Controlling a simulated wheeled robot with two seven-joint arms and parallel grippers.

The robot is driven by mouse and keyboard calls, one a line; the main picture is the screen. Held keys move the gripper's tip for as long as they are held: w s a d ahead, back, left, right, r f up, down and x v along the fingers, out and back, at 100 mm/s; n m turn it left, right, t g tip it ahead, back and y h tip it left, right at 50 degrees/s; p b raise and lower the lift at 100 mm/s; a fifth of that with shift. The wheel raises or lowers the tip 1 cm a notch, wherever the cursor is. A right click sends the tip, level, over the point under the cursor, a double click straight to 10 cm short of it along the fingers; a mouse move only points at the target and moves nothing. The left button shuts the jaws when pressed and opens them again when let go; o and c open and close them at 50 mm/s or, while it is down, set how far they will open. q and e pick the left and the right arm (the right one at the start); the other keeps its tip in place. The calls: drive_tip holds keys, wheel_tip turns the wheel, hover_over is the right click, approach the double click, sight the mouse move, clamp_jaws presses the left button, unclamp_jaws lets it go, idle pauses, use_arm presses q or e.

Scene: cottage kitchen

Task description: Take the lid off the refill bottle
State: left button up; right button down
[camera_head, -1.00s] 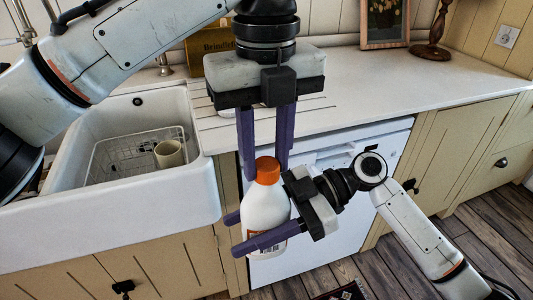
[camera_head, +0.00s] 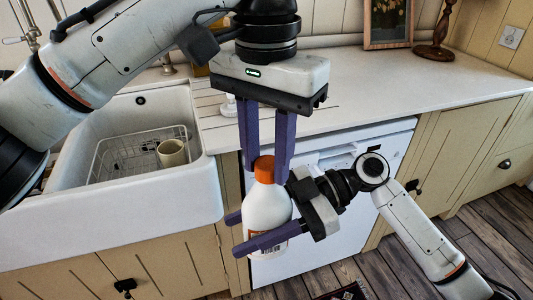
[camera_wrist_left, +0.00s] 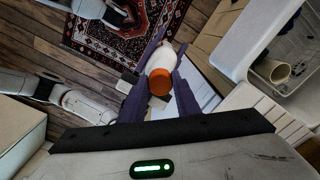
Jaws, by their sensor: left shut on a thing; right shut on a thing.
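The refill bottle (camera_head: 266,208) is white with a label low on its side and stands upright in the air in front of the counter. Its orange lid (camera_head: 265,165) sits on the bottle's neck. My left gripper (camera_head: 266,174) points down from above and is shut on the lid, one finger on each side. My right gripper (camera_head: 238,235) reaches in from the right and is shut around the bottle's body. In the left wrist view the lid (camera_wrist_left: 160,82) shows between the two purple fingers, with the white bottle (camera_wrist_left: 161,58) beyond it.
A white sink (camera_head: 110,225) at the left holds a wire rack (camera_head: 120,158) with a beige cup (camera_head: 171,153). The white worktop (camera_head: 390,85) behind is mostly clear, with a picture frame (camera_head: 388,25) at the back. A white appliance front (camera_head: 335,210) is behind the bottle.

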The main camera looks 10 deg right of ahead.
use_arm(q)
drive_tip(key=n, duration=0.6)
drive_tip(key=shift+a+n, duration=0.2)
drive_tip(key=shift+n, duration=0.2)
drive_tip(key=n, duration=0.8)
drive_tip(key=shift+s+r, duration=0.1)
drive_tip(key=n, duration=0.4)
drive_tip(key=shift+s+d, duration=0.1)
drive_tip(key=shift+d, duration=0.05)
drive_tip(key=shift+r, duration=0.1)
drive_tip(key=shift+r, duration=1.05)
drive_tip(key=shift+d, duration=0.1)
